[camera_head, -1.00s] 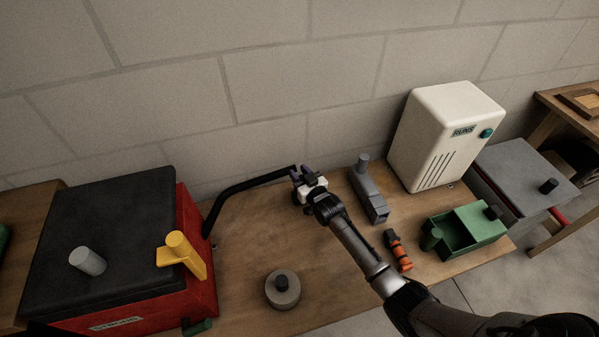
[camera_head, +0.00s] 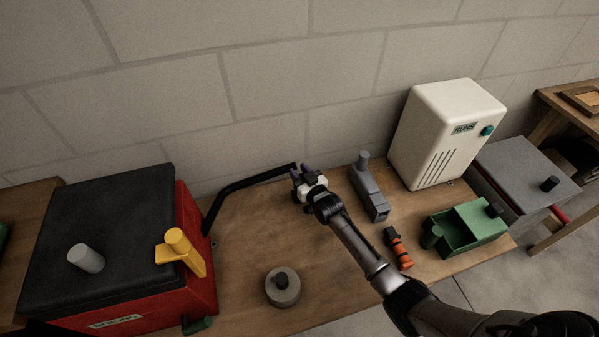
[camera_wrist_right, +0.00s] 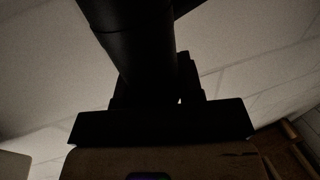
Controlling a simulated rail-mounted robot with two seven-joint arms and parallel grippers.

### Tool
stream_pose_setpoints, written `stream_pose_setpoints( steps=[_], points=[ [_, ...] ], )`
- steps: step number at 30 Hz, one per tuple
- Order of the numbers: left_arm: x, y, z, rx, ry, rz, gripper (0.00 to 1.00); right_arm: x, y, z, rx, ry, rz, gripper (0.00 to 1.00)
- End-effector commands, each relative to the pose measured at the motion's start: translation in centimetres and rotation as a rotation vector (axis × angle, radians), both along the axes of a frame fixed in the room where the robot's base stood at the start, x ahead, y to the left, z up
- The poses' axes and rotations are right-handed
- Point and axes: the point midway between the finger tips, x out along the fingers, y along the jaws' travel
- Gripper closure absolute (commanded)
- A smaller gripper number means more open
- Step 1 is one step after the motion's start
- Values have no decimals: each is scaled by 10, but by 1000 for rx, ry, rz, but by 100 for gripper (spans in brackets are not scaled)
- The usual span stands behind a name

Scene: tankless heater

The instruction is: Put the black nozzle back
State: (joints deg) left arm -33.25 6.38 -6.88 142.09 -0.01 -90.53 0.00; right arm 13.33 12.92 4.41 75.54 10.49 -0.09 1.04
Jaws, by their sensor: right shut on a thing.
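The black nozzle (camera_head: 252,183) is a bent black tube. It rises beside the red box with the dark top (camera_head: 120,215) and runs right along the wall. My right gripper (camera_head: 302,174) is at its far right end, shut on it, above the back of the wooden bench. In the right wrist view, a thick dark tube (camera_wrist_right: 150,50) comes down from the top to the gripper. That view is very dark, and the exact contact between jaws and nozzle is hidden. My left gripper is not in view.
A grey angular part (camera_head: 368,190) stands just right of my right gripper. The white heater (camera_head: 440,130), a green open box (camera_head: 468,232), an orange-and-black tool (camera_head: 399,250) and a round grey weight (camera_head: 282,290) are on the bench (camera_head: 245,250). The bench's middle left is clear.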

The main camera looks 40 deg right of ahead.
Motion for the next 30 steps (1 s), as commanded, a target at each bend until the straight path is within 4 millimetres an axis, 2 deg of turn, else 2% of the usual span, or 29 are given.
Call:
stream_pose_setpoints(
  steps=[4, 5, 14, 26, 30],
  points=[
    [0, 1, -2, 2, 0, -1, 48, 0, 0, -2, 0, -1, 0, 89],
    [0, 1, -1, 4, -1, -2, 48, 0, 0, -2, 0, -2, 0, 64],
    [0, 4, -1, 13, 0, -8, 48, 0, 0, -2, 0, 0, 0, 36],
    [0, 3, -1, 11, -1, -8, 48, -1, 0, -2, 0, 1, 0, 36],
    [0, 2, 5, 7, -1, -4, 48, -12, 2, -1, 0, 2, 0, 36]
  ],
)
